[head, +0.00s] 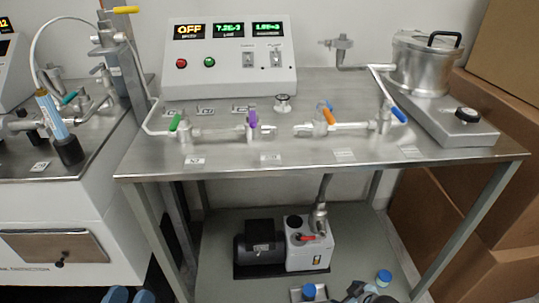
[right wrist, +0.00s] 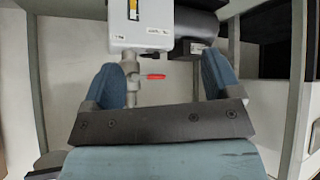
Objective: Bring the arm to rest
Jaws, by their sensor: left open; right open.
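My left gripper (head: 129,295) shows at the bottom left edge of the head view. Its two blue fingertips are apart, with nothing between them, and the rest is cut off. My right gripper (right wrist: 161,85) is open in the right wrist view, its blue fingers wide apart. A red lever on a metal fitting (right wrist: 153,76) shows between them in the picture, on the white pump (right wrist: 140,25). I see no contact with it. In the head view, grey and blue parts are at the bottom right; I cannot make out the right gripper's fingers there.
The pump (head: 309,255) stands with its black motor on the shelf under the steel table (head: 220,160). Table legs flank it. Valves with coloured handles, a display box (head: 230,75) and a lidded metal chamber (head: 420,68) stand on top. Cardboard boxes (head: 480,150) stand at right.

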